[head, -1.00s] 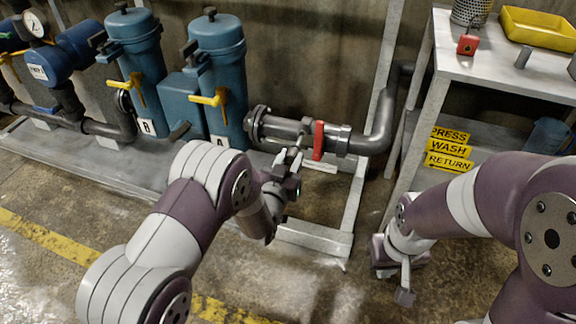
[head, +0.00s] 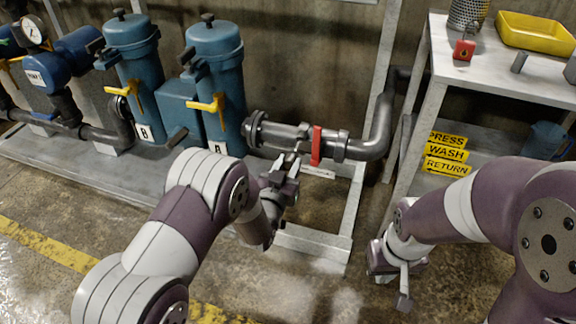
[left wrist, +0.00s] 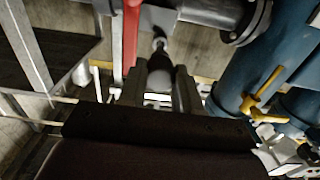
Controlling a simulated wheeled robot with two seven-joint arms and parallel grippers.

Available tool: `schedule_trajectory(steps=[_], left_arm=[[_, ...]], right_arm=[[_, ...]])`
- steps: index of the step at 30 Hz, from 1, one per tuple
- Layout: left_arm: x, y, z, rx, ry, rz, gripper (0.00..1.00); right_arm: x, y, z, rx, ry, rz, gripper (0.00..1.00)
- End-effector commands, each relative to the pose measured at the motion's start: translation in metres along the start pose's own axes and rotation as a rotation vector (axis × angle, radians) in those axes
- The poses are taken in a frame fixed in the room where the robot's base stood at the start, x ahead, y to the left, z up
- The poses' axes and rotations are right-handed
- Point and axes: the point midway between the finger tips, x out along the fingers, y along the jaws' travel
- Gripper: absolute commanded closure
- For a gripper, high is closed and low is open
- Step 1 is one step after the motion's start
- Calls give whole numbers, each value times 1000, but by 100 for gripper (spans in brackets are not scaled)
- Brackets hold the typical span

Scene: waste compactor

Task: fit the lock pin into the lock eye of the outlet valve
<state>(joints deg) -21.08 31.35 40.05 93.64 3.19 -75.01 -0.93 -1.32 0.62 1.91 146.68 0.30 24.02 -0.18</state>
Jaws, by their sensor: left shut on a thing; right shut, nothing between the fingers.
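The outlet valve with its red handle (head: 316,146) sits on the grey pipe right of the blue filters. The handle also shows in the left wrist view (left wrist: 131,35). My left gripper (head: 294,163) is just below the pipe, left of the red handle. It is shut on the lock pin (left wrist: 160,78), a small grey piece between the fingers that points towards the valve. I cannot tell whether the pin's tip touches the valve; the lock eye is not clearly visible. My right gripper (head: 403,292) is shut and empty, low above the floor at the right.
A metal bench (head: 485,75) at the right holds a red padlock (head: 464,49), a yellow tray (head: 536,31) and a grey cylinder (head: 519,63). Yellow signs (head: 446,153) are on its lower shelf. Blue filters (head: 216,80) stand left of the valve. The skid frame (head: 315,245) edges the floor.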

Motion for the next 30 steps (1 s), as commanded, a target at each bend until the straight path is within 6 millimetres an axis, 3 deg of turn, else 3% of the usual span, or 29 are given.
schedule_trajectory(steps=[30], left_arm=[[15,0,0,0,2,0,96]], right_arm=[[6,0,1,0,0,0,100]])
